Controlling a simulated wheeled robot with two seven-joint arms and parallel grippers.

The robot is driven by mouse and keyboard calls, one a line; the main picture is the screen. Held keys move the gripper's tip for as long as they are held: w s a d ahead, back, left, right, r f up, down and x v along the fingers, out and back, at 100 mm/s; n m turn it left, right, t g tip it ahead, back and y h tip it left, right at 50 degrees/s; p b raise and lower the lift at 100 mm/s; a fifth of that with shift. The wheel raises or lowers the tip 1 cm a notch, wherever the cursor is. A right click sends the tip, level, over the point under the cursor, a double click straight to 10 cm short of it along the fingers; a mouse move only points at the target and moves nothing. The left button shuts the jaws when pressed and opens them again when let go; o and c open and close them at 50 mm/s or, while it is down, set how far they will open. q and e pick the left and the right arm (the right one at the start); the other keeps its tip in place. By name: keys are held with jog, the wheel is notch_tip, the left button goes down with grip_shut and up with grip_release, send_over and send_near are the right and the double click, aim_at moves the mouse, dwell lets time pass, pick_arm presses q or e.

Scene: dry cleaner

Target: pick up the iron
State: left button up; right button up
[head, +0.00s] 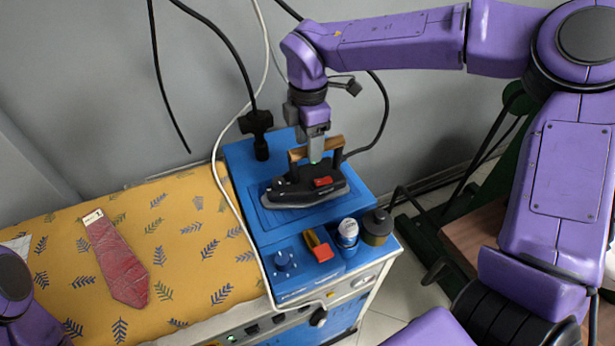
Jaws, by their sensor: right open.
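The iron (305,190) rests on the blue top of the machine. It has a dark body, a red part on top and a brown wooden handle (330,144). My right gripper (315,157) points down at the iron's handle, with its fingers at handle height. The handle partly hides behind the gripper, and I cannot tell whether the fingers touch it. The right gripper is open. At the lower left edge only part of my left arm shows; the left gripper is out of view.
The blue machine (243,178) also bears a spray can (347,233), a dark jar (377,227) and a red-yellow block (318,245). A white cable hangs along its left side. Left is a yellow patterned ironing board (185,235) with a red tie (118,262).

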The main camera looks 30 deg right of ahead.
jog(key=p, duration=0.2)
send_over(304, 170)
jog(key=s, duration=0.2)
notch_tip(304, 170, down, 5)
jog(key=shift+s+r, duration=0.1)
jog(key=shift+r, duration=0.05)
jog(key=shift+s+f+b, duration=0.1)
jog(key=shift+f+b, duration=0.15)
jog(key=shift+b, duration=0.05)
grip_shut()
dwell(0.4)
jog(key=shift+a+r, duration=0.1)
jog(key=shift+r, duration=0.15)
jog(key=shift+w+f, duration=0.1)
jog(key=shift+w, duration=0.15)
